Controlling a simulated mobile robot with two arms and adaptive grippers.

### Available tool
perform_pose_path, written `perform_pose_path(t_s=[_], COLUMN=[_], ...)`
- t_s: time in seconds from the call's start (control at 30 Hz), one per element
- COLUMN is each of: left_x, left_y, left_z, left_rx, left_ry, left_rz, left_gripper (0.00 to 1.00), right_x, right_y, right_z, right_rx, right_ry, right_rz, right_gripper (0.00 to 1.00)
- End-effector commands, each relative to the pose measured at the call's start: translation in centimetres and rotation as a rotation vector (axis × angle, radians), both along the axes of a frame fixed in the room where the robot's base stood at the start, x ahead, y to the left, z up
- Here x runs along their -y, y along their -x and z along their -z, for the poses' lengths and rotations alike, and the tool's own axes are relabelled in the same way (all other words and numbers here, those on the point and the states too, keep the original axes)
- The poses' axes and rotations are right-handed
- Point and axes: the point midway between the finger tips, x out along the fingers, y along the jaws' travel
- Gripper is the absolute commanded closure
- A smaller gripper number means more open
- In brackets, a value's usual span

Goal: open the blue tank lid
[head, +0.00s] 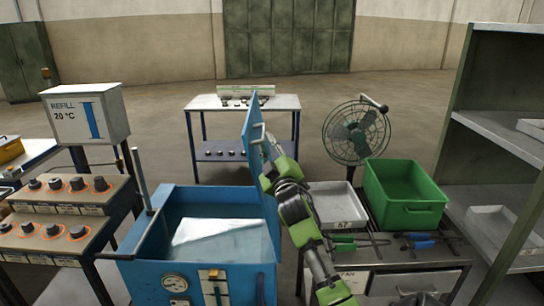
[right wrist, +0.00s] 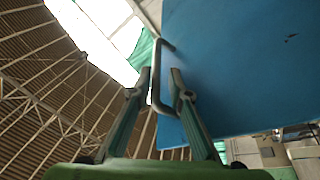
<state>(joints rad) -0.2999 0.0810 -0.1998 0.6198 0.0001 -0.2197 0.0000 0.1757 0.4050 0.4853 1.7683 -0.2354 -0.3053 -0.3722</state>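The blue tank (head: 210,276) stands at the front centre-left of the head view, its top open and its pale inside showing. Its blue lid (head: 260,180) stands steeply raised along the tank's right side; its underside faces left. The lid's handle (head: 257,137) is on its right face. My right gripper (head: 266,160) is at this handle. In the right wrist view the handle's bar (right wrist: 155,80) lies between the two fingers of my right gripper (right wrist: 160,75), which look closed in around it; the blue lid (right wrist: 235,70) fills the right. My left gripper does not show.
Right of the tank, a bench carries a grey tray (head: 335,203), a green bin (head: 405,190), a fan (head: 357,130) and tools. A knob panel (head: 60,215) and a refill box (head: 87,113) stand left. A shelf (head: 500,140) stands right; floor behind is partly clear.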

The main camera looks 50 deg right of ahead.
Motion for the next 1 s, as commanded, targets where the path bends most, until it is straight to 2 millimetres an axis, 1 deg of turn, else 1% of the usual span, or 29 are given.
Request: perform_pose_path(t_s=[0.03,0.1,0.2,0.33,0.5,0.83,1.0], left_x=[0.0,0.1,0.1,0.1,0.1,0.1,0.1], left_y=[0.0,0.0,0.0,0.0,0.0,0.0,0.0], left_z=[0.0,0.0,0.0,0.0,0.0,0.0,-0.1], left_rx=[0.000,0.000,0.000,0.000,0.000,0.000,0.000], left_ry=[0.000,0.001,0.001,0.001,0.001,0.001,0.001], left_rz=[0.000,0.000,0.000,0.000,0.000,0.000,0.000], left_gripper=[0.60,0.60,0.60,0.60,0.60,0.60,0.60], right_x=[-0.6,-1.3,-2.1,-2.8,-3.2,-3.3,-3.9], right_y=[0.9,1.9,3.3,4.5,5.1,5.2,6.0], right_z=[0.6,0.9,1.3,1.6,1.7,1.7,2.1], right_rx=[-0.003,-0.005,-0.004,-0.003,-0.001,-0.002,-0.002], right_ry=[-0.003,-0.003,-0.002,-0.001,0.000,0.000,-0.002], right_rz=[-0.001,0.000,0.001,0.002,0.002,0.001,0.000], right_gripper=[0.84,0.84,0.84,0.84,0.84,0.84,0.84])
